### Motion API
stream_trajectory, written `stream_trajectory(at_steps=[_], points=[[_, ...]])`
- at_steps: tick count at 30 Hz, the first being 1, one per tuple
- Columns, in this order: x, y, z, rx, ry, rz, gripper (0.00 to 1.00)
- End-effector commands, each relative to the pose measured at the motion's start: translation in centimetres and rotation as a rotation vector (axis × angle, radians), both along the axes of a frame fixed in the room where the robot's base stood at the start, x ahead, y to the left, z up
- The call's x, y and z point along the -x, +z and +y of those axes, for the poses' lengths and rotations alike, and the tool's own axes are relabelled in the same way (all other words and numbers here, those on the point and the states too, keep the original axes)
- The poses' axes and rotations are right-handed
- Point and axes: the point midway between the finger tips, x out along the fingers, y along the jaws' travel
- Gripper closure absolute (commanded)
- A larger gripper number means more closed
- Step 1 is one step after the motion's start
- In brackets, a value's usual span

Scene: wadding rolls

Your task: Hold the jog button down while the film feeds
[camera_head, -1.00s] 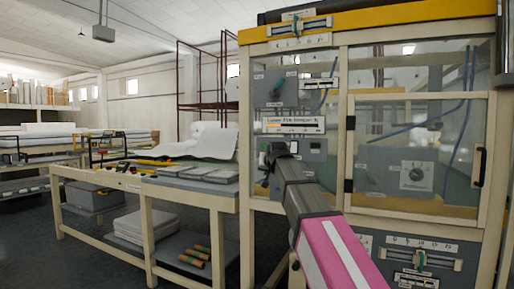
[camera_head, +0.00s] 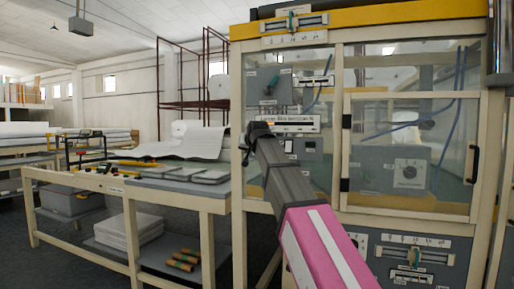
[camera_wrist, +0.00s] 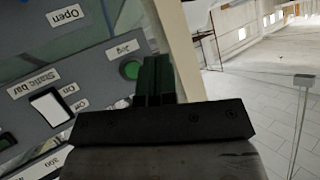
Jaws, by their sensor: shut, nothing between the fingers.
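The jog button (camera_wrist: 130,70) is a round green button on a grey panel, beside a "Jog" label, in the wrist view. My gripper (camera_wrist: 155,70) is shut and empty. Its dark fingers lie just right of the button in that view; I cannot tell whether they touch the panel. In the head view my gripper (camera_head: 258,130) is in front of the left edge of the cream machine frame, and the jog button cannot be made out there. I cannot make out moving film.
A white static bar switch (camera_wrist: 48,107) is on the same panel. The machine's glazed door (camera_head: 410,150) is closed, with a black handle at its right. A workbench (camera_head: 130,188) with white sheet material and grey pads stands to the left. Floor at far left is clear.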

Motion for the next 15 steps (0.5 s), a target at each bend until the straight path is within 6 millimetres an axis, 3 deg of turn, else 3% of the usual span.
stream_trajectory(at_steps=[15], points=[[-5.3, 0.1, -1.8, 0.000, -0.002, 0.000, 1.00]])
